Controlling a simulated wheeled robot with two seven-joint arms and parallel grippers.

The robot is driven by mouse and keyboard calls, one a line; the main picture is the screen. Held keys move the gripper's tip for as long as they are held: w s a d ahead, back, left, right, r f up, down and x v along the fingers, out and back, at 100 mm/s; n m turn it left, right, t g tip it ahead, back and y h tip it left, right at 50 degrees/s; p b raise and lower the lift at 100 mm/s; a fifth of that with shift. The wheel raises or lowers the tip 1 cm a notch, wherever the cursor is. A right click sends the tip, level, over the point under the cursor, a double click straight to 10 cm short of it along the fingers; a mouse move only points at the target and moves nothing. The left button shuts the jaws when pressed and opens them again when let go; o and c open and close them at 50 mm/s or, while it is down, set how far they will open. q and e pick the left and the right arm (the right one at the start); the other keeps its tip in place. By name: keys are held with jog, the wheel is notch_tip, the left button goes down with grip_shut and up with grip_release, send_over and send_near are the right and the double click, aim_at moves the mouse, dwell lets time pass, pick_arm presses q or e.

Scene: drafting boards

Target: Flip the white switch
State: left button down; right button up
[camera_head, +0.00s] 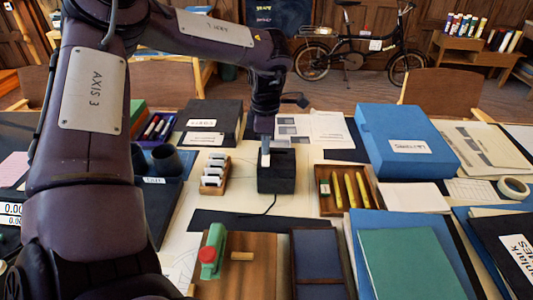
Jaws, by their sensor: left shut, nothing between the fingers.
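A black box (277,181) with a cable at its front stands in the middle of the table. A small white piece (265,158) shows upright at the left of the box's top and looks like the white switch. My left gripper (265,138) points down just above it and is shut with nothing in it. I cannot tell whether the fingertips touch the switch. The gripper partly hides the back of the box. My right gripper is not in view.
A wooden card holder (214,176) stands left of the box. A wooden tray (329,206) with yellow markers lies to its right. A large blue box (402,142) is farther right. A green and red tool (212,250) on a wooden board and a dark blue folder (318,258) lie in front.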

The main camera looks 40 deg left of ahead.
aim_at(266, 162)
pick_arm(q)
jog(key=shift+r+p, duration=0.35)
jog(key=shift+r, duration=0.55)
jog(key=shift+r+p, duration=0.9)
jog(key=shift+p, duration=0.1)
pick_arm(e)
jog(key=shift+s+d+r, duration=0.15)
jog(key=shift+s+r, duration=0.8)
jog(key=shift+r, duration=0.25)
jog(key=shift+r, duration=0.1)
